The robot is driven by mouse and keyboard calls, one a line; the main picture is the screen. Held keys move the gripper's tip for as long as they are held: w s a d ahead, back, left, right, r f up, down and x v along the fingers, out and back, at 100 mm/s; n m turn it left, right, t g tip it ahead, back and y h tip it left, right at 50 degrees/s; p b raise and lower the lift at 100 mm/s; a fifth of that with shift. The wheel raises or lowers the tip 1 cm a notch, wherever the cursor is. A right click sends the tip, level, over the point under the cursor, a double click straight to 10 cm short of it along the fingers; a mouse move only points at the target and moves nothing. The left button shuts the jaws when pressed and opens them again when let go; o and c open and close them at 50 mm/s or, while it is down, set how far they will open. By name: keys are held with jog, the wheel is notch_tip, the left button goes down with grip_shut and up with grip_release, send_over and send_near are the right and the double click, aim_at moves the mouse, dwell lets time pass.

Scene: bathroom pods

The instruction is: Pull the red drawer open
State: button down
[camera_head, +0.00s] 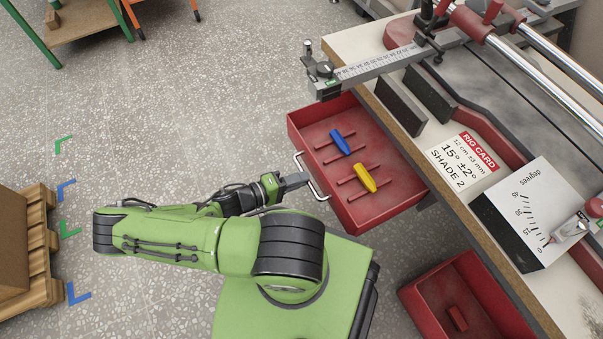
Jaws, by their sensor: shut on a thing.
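The red drawer (364,210) stands pulled out from under the workbench, so its inside shows. A blue piece (340,142) and a yellow piece (365,178) lie in it among thin red dividers. A pale metal bar handle (311,178) is on the drawer's front face. My gripper (303,180) is at this handle, shut on it, with my green arm reaching in from the left. The fingertips are small in view and partly merge with the handle.
A second red drawer or bin (468,300) sits open lower right. The workbench (445,215) carries a rig card (464,160), a ruler rail and metal tubes. A wooden pallet (40,235) stands at left.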

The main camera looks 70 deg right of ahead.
jog(key=shift+w+a, duration=0.15)
jog(key=shift+w, duration=0.05)
jog(key=c, duration=1.1)
grip_release()
jog(key=p+v, duration=0.2)
jog(key=v, duration=1.3)
jog(key=shift+w+a, duration=0.25)
